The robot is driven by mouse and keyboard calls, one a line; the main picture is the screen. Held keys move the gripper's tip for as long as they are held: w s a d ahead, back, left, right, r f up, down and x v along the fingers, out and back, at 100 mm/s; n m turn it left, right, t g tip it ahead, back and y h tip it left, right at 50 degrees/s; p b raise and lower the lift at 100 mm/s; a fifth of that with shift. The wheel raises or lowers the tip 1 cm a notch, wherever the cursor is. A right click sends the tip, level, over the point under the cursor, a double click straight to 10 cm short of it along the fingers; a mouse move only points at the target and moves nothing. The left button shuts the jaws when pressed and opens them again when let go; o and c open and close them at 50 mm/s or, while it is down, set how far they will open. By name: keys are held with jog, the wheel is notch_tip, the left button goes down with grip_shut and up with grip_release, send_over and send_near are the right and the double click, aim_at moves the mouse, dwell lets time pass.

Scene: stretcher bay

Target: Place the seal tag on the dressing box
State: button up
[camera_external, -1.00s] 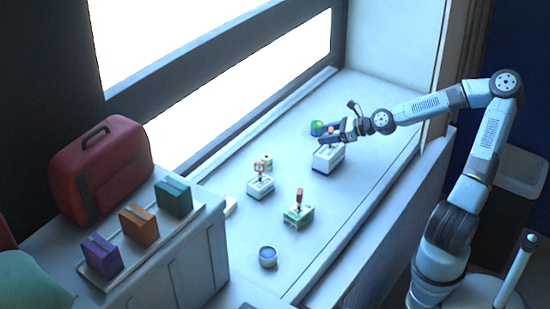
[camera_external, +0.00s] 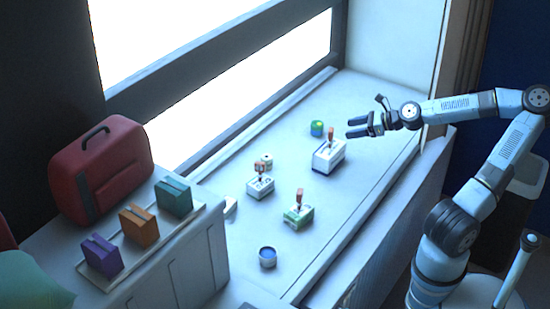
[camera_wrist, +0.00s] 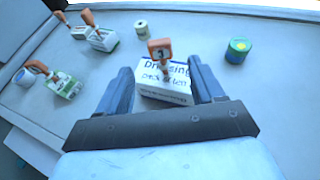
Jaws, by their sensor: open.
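The dressing box (camera_external: 328,158) is a white box on the counter. Its lettering shows in the wrist view (camera_wrist: 165,92), where the word "Dressing" is partly covered. The orange seal tag (camera_external: 331,137) stands upright on top of the box. In the wrist view the tag (camera_wrist: 159,48) shows a dark mark like a "3". My gripper (camera_external: 351,128) is open and empty, just right of the tag and above the box. In the wrist view its two fingers (camera_wrist: 163,82) are spread, with the box between them in the picture and the tag beyond, clear of both.
A green and blue can (camera_external: 317,128) stands behind the dressing box. A blue-topped cup (camera_external: 267,258) stands near the front. The window wall bounds the far side.

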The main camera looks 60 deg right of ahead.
jog(key=shift+v, duration=1.1)
